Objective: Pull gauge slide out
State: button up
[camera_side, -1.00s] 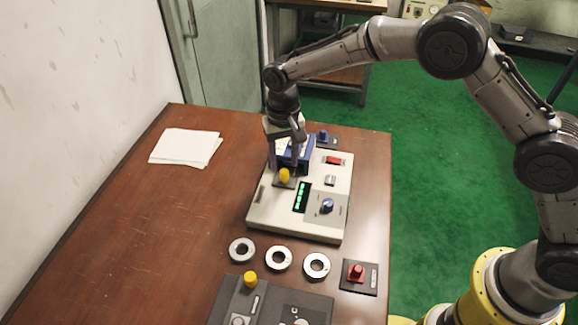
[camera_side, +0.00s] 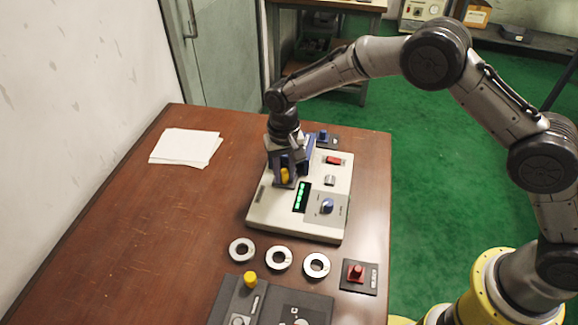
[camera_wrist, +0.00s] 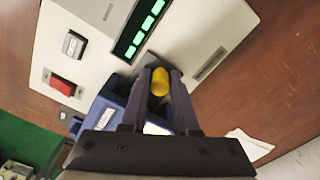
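The gauge (camera_side: 264,213) is a cream box on the table with a green lit display (camera_side: 301,197). A yellow knob (camera_side: 285,175) stands at its left side, on the slide; it also shows in the wrist view (camera_wrist: 160,82). My gripper (camera_side: 284,178) points down over the gauge with one finger on each side of the knob. In the wrist view the fingers (camera_wrist: 161,85) lie close against the knob and look shut on it. The slide under the knob is mostly hidden by the fingers. A blue block (camera_side: 307,150) sits behind them, partly hidden.
Three metal rings (camera_side: 279,258) lie in a row in front of the gauge. A dark fixture with another yellow knob (camera_side: 250,279) and a red button box (camera_side: 358,276) are nearer the front. White papers (camera_side: 183,147) lie at the back left. The left table area is clear.

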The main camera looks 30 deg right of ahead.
grip_shut()
jog(key=shift+s+a, duration=3.95)
jog(key=shift+a, duration=0.05)
jog(key=shift+s+a, duration=0.2)
jog(key=shift+a, duration=0.05)
jog(key=o, duration=0.6)
grip_release()
jog(key=shift+c, duration=0.2)
jog(key=shift+d, duration=0.1)
notch_tip(320, 180, up, 7)
jog(key=shift+w+d, duration=0.1)
